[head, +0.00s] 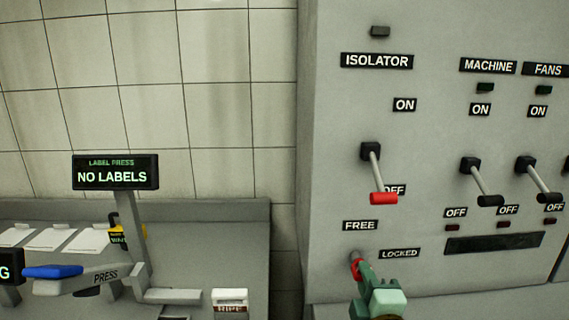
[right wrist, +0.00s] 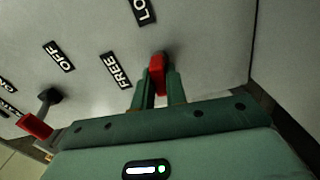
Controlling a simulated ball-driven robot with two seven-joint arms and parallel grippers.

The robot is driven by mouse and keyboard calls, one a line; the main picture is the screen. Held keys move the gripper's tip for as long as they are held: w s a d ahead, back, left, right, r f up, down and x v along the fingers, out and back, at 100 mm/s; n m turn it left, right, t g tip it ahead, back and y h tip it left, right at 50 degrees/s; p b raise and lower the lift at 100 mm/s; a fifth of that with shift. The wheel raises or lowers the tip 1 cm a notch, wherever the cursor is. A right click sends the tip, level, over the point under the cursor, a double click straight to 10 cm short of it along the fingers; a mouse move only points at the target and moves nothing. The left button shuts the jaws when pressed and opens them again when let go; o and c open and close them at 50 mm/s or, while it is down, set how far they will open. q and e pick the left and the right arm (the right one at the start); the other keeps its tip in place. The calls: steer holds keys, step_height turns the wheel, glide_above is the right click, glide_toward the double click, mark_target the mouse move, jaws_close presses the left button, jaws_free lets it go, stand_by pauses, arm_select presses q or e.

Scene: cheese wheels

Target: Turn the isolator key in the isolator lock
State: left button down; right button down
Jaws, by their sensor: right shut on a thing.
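The isolator key (head: 356,267) has a red head and sits at the isolator lock (head: 354,254), below and between the FREE and LOCKED labels on the grey panel. My right gripper (head: 364,276) is shut on the key; the right wrist view shows the red key head (right wrist: 157,76) between its two green fingers (right wrist: 157,92). The lock face is mostly hidden behind the key and fingers. The isolator lever (head: 376,176) with its red handle points down beside the OFF label. My left gripper is not in view.
Machine and fans levers (head: 482,182) also point down at the right of the panel. A label press (head: 115,172) reading "NO LABELS" stands on the grey bench (head: 235,215) at left, with a blue-handled lever (head: 52,272). A small white box (head: 230,303) stands near the panel's left edge.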

stand_by(0.3)
steer(key=c, duration=1.3)
jaws_free()
steer(key=shift+c, duration=0.2)
steer(key=s+p, duration=0.1)
steer(key=s, duration=1.5)
steer(key=shift+s+d, duration=0.15)
steer(key=shift+d, duration=0.1)
steer(key=shift+f, duration=0.1)
